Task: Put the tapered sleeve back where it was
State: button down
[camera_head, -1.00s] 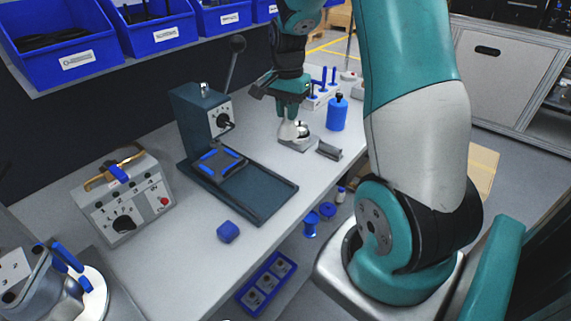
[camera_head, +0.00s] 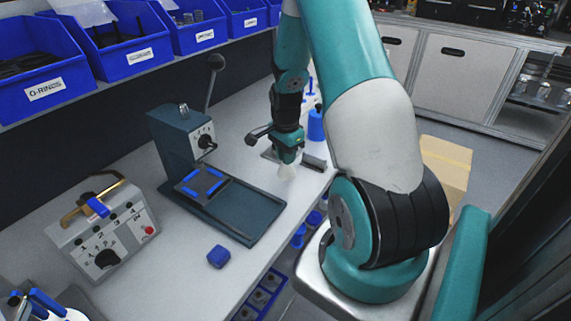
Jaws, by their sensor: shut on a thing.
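My gripper (camera_head: 287,164) hangs pointing down over the workbench, to the right of the dark press and near the bench's front edge. It is shut on a small pale piece (camera_head: 287,174), which shows just below the jaws. The piece looks like the tapered sleeve, but it is small and blurred, so its shape is not clear. I cannot tell how far it is above the bench. A flat grey plate (camera_head: 269,154) lies on the bench behind and left of my gripper, partly hidden by it.
The dark press (camera_head: 246,211) stands left of my gripper. A grey block (camera_head: 313,162) and blue bottle (camera_head: 316,124) stand on its right. A blue lid-like block (camera_head: 218,257) and a control box (camera_head: 103,230) are nearer. A blue compartment tray (camera_head: 262,297) sits below the bench edge.

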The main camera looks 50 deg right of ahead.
jog(key=shift+f+p, duration=0.3)
jog(key=shift+f, duration=1.7)
jog(key=shift+f, duration=0.15)
jog(key=c, duration=1.1)
grip_release()
